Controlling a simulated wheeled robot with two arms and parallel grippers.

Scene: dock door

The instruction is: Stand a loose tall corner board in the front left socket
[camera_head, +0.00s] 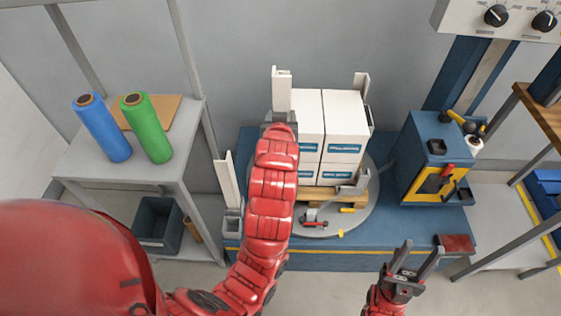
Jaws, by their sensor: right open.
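A white corner board (228,180) stands upright in a grey holder (233,222) left of the turntable. Another white board (282,88) rises at the load's back left; I cannot tell whether it is held or in a socket. A third (361,84) stands at the back right. The front right socket (354,184) shows no board. My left arm covers the front left socket area. My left gripper (280,120) is at the arm's far end below the back left board; its jaws cannot be made out. My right gripper (411,262) is open and empty at the blue platform's front edge.
White cartons (343,127) stand on a wooden pallet (318,197) on the round turntable (349,218). A shelf at left bears blue (103,128) and green (147,128) rolls. A blue machine (424,150) stands at right. A red block (456,243) lies near my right gripper.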

